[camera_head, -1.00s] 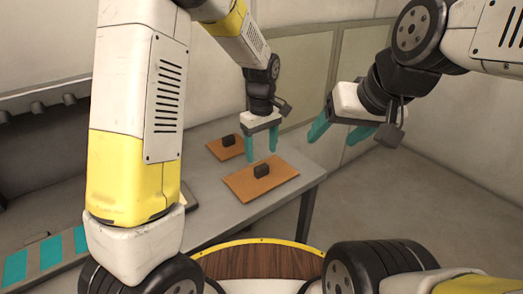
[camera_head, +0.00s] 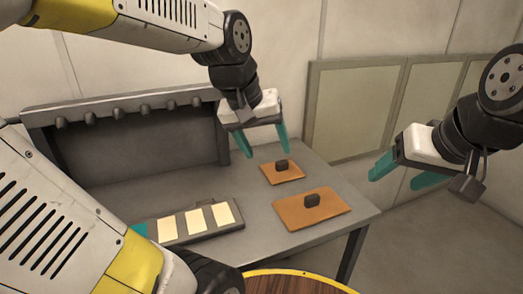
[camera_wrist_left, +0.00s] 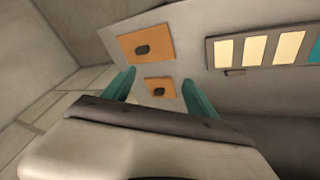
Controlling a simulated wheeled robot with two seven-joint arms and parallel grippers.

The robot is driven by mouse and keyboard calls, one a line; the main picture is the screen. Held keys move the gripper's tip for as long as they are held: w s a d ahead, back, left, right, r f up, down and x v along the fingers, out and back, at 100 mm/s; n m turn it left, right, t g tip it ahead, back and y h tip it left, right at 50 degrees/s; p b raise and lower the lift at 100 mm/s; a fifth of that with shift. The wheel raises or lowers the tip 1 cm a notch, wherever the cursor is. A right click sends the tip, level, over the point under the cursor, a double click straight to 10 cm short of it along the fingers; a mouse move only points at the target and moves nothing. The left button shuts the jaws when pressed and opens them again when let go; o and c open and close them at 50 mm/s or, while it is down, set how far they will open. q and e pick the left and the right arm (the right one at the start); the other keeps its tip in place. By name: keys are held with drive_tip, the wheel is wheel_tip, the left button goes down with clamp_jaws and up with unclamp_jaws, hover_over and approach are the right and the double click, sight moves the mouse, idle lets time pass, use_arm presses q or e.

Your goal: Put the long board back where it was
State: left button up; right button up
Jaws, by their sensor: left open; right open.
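Two orange-brown boards, each with a dark block-like knob on top, lie flat on the grey table. The larger, longer board (camera_head: 290,219) is near the table's front right edge; it also shows in the left wrist view (camera_wrist_left: 165,40). The smaller board (camera_head: 270,176) lies behind it and shows in the left wrist view (camera_wrist_left: 150,95) too. My left gripper (camera_head: 265,150) is open and empty, above and behind the smaller board in the picture. In the left wrist view the smaller board appears between its fingers. My right gripper (camera_head: 396,181) is open and empty, off the table's right side.
A grey strip (camera_head: 240,229) with cream panels and a teal one lies left of the longer board. A dark back panel with a row of knobs (camera_head: 118,113) stands along the table's rear. The grey table top (camera_head: 235,180) is bare between strip and boards.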

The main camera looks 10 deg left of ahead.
use_arm(q)
drive_tip(key=s+a+m+t, duration=0.1)
drive_tip(key=s+a+m, duration=0.1)
drive_tip(key=s, duration=0.3)
drive_tip(key=shift+s+r+t, duration=0.2)
drive_tip(key=shift+s+t, duration=0.2)
drive_tip(key=shift+a, duration=0.1)
idle(0.7)
